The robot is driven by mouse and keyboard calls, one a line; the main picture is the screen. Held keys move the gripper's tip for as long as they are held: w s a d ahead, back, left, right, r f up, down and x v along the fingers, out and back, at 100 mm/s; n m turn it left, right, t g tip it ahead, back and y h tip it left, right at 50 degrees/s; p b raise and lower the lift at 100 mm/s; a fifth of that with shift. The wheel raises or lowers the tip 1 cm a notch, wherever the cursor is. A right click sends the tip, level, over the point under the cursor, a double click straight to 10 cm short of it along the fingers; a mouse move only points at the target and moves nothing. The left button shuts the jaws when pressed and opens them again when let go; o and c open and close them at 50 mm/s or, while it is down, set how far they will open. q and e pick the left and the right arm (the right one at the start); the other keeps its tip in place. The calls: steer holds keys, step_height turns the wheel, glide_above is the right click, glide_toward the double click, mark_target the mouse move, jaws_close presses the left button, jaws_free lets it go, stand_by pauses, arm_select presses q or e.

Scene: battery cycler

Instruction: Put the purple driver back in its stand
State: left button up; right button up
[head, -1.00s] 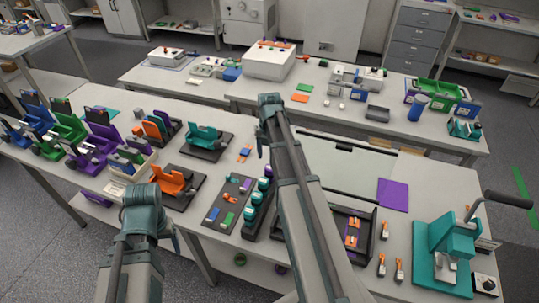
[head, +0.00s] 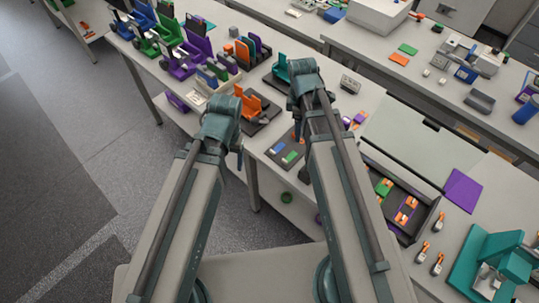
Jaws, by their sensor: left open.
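I cannot pick out the purple driver or its stand with certainty. Small purple-and-orange pieces (head: 348,122) lie on the near bench just right of my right arm, too small to name surely. My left gripper (head: 240,160) hangs at the front edge of the near bench, below the orange fixture (head: 253,103); it is open and mostly hidden by its own arm. My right gripper (head: 298,130) is over the bench near the dark mat (head: 287,152); its fingers are mostly hidden behind the arm. I see nothing held in either.
Blue, green and purple fixtures (head: 186,52) line the bench's left end. A dark tray (head: 398,228) with green and orange pieces, a purple sheet (head: 463,190) and a teal press (head: 487,260) are at right. Open floor (head: 110,130) lies left of the bench.

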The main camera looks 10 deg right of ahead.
steer(key=s+a+m, duration=1)
steer(key=a, duration=0.1)
steer(key=shift+m+h, duration=0.3)
arm_select(q)
step_height(320, 180, down, 11)
steer(key=b, duration=1)
steer(key=shift+r+b, duration=0.15)
steer(key=shift+b, duration=0.2)
arm_select(e)
step_height(320, 180, down, 11)
steer(key=shift+r, duration=0.2)
arm_select(q)
steer(key=shift+c, duration=0.3)
arm_select(e)
steer(key=shift+c, duration=0.3)
